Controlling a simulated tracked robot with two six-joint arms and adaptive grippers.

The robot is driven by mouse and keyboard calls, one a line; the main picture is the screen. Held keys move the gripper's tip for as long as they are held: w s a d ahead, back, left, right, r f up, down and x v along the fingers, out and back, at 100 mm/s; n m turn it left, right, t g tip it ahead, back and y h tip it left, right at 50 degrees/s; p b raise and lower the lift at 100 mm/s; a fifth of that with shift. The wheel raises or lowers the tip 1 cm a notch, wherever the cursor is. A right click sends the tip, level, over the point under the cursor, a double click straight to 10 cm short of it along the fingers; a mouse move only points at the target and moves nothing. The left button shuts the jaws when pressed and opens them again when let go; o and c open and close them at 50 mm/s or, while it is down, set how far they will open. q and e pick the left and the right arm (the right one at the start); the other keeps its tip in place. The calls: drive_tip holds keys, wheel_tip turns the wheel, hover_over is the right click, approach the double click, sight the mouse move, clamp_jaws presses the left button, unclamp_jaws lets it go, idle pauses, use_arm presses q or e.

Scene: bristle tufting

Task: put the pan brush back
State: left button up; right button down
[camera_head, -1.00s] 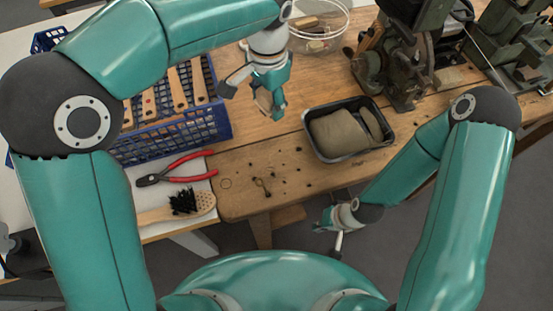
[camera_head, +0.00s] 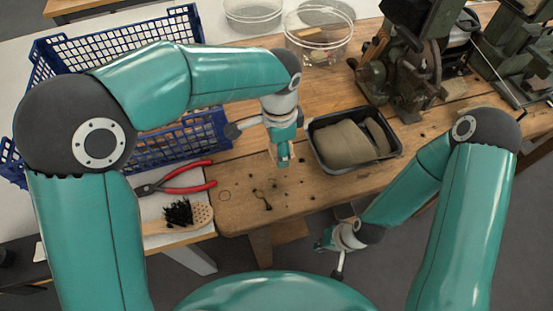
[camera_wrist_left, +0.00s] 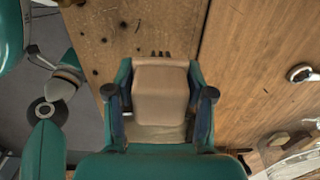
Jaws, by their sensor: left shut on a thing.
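My left gripper (camera_head: 285,160) is above the wooden bench, just left of the black tray. It is shut on a tan wooden block (camera_wrist_left: 160,92), seen between its fingers in the left wrist view. Several small dark marks show at the block's far end; I cannot tell if they are bristles. Whether this block is the pan brush is not clear. A wooden brush (camera_head: 202,215) with black bristles upward lies on the white table at the lower left. My right gripper (camera_head: 324,241) hangs low in front of the bench; its fingers are too small to read.
A blue crate (camera_head: 215,128) stands on the left, partly hidden by my left arm. Red-handled pliers (camera_head: 190,177) lie before it. The black tray (camera_head: 322,161) holds a brown-grey lump. Clear bowls (camera_head: 318,50) and a dark green machine (camera_head: 410,60) stand behind. Bench space front-left of the tray is mostly clear.

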use_arm(q)
drive_tip(key=shift+f, duration=2.5)
drive_tip(key=shift+f, duration=0.15)
drive_tip(key=o, duration=1.1)
wheel_tip(320, 180, up, 12)
drive_tip(key=shift+r+p, duration=0.2)
drive_tip(key=shift+p, duration=0.1)
drive_tip(key=shift+s+f, duration=0.1)
